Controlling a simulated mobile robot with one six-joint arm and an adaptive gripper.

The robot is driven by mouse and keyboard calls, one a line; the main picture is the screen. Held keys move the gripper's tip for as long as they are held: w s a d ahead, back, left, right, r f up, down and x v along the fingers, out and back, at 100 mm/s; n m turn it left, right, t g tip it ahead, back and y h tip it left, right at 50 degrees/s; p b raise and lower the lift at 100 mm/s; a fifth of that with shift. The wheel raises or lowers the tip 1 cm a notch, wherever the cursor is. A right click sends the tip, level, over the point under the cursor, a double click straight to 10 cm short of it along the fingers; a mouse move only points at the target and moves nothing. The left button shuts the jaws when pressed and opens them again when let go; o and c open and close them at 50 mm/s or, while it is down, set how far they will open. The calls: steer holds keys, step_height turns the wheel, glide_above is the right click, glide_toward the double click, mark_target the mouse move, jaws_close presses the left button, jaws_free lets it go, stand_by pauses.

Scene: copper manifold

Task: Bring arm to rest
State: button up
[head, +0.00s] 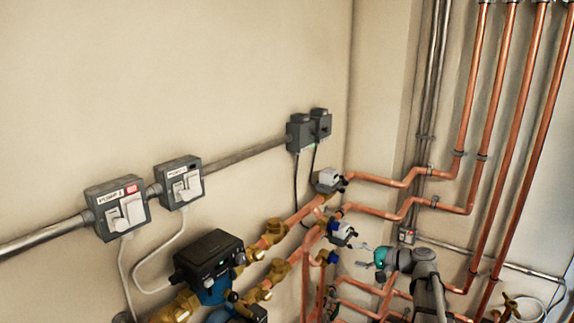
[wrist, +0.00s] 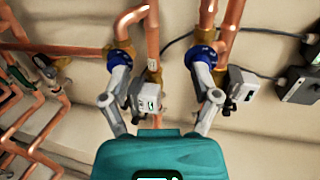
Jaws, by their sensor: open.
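A white and grey actuator (wrist: 145,97) appears between the fingers, and a second actuator (wrist: 240,86) is beside the right finger. I cannot tell whether the fingers touch anything.
Vertical copper pipes (head: 490,120) rise at the right. A dark pump (head: 208,257) is at lower left. Switch boxes (head: 117,208) and a conduit (head: 240,155) run along the wall. A brass valve wheel (head: 508,309) is at lower right. The upper left is bare wall.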

steer(key=s+a+f+n+g+h, duration=0.2)
steer(key=s+f+h, duration=0.4)
steer(key=s, duration=0.3)
steer(key=s+a+f+n+g+h, duration=0.3)
steer(key=s+f+g+h, duration=0.3)
steer(key=s, duration=0.4)
steer(key=shift+s+a+f+n+h+p, duration=0.25)
steer(key=shift+f+n+h, duration=0.35)
steer(key=shift+f, duration=0.3)
steer(key=shift+a, duration=0.1)
stand_by(0.7)
